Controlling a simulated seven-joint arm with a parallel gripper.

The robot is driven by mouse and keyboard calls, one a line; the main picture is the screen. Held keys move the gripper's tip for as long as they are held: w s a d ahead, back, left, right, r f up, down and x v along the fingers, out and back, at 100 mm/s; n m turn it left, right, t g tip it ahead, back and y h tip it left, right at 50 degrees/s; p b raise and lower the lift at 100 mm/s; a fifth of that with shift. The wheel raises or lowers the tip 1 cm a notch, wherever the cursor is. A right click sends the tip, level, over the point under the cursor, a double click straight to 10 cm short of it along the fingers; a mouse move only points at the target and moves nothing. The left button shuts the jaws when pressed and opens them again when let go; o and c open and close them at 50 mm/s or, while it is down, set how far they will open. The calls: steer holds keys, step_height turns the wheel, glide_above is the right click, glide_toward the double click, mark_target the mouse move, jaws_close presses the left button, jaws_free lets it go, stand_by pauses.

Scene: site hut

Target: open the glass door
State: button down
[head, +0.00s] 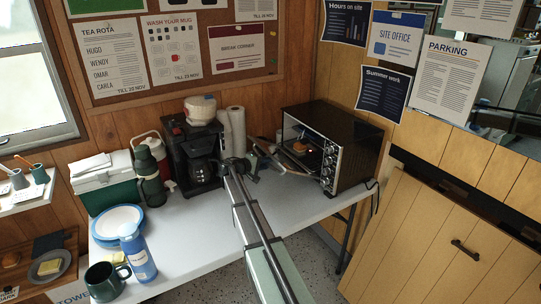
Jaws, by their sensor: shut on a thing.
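The black toaster oven (350,131) stands at the right end of the white table, its front facing left. Its glass door (284,160) is swung down from the front, and the inside shows. An orange and dark item (300,146) is inside the oven. My gripper (257,157) is at the outer edge of the door, left of the oven, shut on what looks like the door handle. The handle is small here and mostly hidden by the gripper and wrist. The exact door angle is hard to tell.
A black coffee maker (192,150) and paper towel rolls (232,128) stand close behind and left of my gripper. A green flask (148,175), cooler (104,182), plates (117,222), blue bottle (138,254) and mug (106,281) fill the table's left. The table's front middle (195,225) is clear.

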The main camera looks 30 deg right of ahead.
steer(key=shift+a+f, duration=0.25)
steer(key=shift+f, duration=0.7)
steer(key=shift+a+f, duration=0.2)
steer(key=shift+f, duration=0.7)
steer(key=c, duration=1.1)
jaws_free()
steer(key=v, duration=1.4)
